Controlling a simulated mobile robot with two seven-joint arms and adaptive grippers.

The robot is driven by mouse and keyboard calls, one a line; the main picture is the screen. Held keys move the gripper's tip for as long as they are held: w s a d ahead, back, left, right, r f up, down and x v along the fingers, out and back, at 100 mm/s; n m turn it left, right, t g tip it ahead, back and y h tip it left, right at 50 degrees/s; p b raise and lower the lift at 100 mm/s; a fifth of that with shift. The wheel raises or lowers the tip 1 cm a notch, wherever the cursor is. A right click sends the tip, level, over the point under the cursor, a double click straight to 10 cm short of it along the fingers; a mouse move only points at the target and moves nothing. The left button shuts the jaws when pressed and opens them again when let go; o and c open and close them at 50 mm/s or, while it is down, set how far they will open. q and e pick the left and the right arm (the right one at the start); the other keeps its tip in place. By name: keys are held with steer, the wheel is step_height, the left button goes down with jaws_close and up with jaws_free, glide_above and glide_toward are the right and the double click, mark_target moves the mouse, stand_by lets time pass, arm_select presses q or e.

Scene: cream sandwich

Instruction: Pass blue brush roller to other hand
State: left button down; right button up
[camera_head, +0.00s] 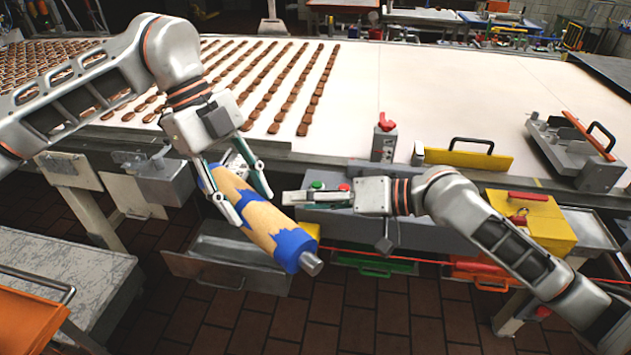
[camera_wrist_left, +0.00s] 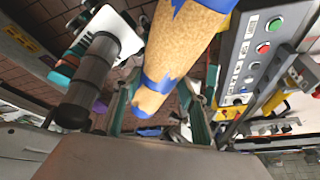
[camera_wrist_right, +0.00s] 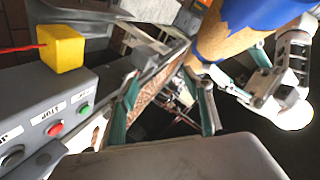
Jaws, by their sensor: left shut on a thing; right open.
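The brush roller (camera_head: 258,217) is a tan cylinder with blue patches and a grey end stub, tilted down to the right in the head view. My left gripper (camera_head: 250,205) is shut on its upper part and holds it in front of the table edge. The roller also fills the upper middle of the left wrist view (camera_wrist_left: 180,45), between the fingers. My right gripper (camera_head: 285,198) is open beside the roller's right side, with its fingers pointing left. In the right wrist view the roller (camera_wrist_right: 240,30) is at the top right, close to the right finger; contact cannot be told.
A grey control box (camera_wrist_right: 65,120) with buttons is close to my right gripper. A long pale table (camera_head: 450,95) with rows of brown pieces (camera_head: 290,85) lies behind. An open metal drawer (camera_head: 215,262) is below.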

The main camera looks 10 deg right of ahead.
mark_target(254, 202)
steer(key=s+r+g, duration=0.4)
steer(key=s+r, duration=0.1)
steer(key=r, duration=0.4)
steer(key=x, duration=1.1)
steer(key=shift+w+f, duration=0.2)
steer(key=shift+f, duration=0.15)
arm_select(q)
steer(key=shift+r, duration=0.1)
arm_select(e)
steer(key=c, duration=1.4)
arm_select(q)
steer(key=c, duration=1.1)
jaws_free()
arm_select(e)
steer(key=shift+r, duration=0.1)
jaws_close()
